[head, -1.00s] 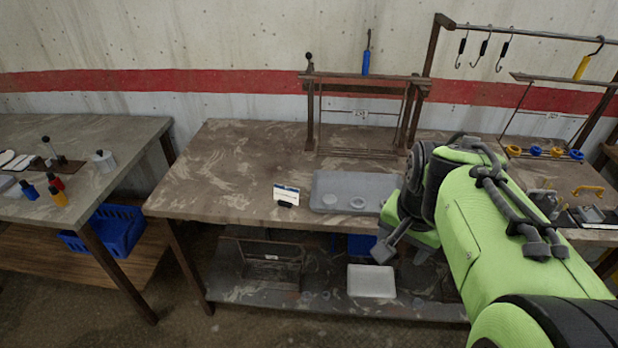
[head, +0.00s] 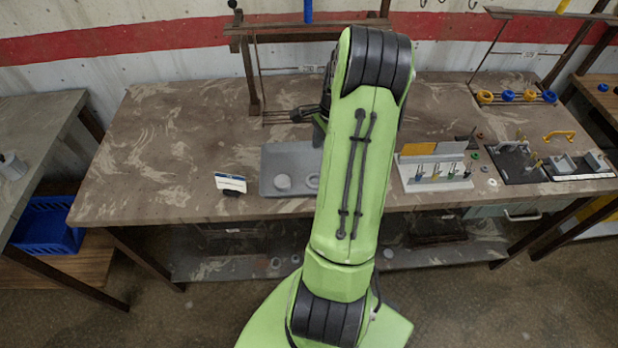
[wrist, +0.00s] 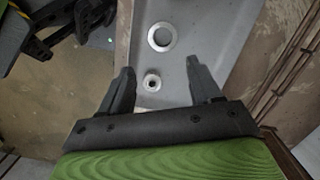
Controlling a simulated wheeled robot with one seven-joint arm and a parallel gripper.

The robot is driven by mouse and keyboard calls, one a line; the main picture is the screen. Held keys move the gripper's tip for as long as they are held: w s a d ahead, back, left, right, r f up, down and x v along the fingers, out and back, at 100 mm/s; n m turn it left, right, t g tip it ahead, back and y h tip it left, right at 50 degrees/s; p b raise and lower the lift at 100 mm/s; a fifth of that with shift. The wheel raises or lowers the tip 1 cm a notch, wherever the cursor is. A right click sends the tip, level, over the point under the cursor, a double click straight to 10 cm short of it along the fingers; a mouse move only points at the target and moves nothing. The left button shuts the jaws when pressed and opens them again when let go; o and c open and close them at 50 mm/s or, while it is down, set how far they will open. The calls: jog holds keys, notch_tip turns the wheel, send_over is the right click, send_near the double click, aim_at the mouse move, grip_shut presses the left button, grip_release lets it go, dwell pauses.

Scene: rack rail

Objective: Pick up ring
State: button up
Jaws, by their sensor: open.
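A grey tray (head: 277,158) lies on the workbench in the head view, with two pale round pieces in it. In the wrist view the tray (wrist: 215,22) holds a larger pale ring (wrist: 151,37) and a smaller one with a dark hole (wrist: 147,82). My gripper (wrist: 158,76) is open and empty above the tray. The smaller ring appears between its fingers, the larger one beyond the fingertips. I cannot tell the height.
A small card on a stand (head: 230,184) is left of the tray. A white block with upright tools (head: 433,175) stands to the right, with a dark fixture (head: 516,164) beyond. A rack frame (head: 250,70) stands behind the tray. The bench's left part is clear.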

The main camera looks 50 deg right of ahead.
send_near(315, 183)
jog(key=shift+w+f, duration=0.1)
jog(key=shift+f, duration=0.5)
jog(key=f, duration=0.3)
jog(key=a+f, duration=0.1)
jog(key=f, duration=0.1)
jog(key=shift+w+f+b, duration=0.2)
jog(key=shift+b, duration=0.2)
jog(key=c, duration=0.7)
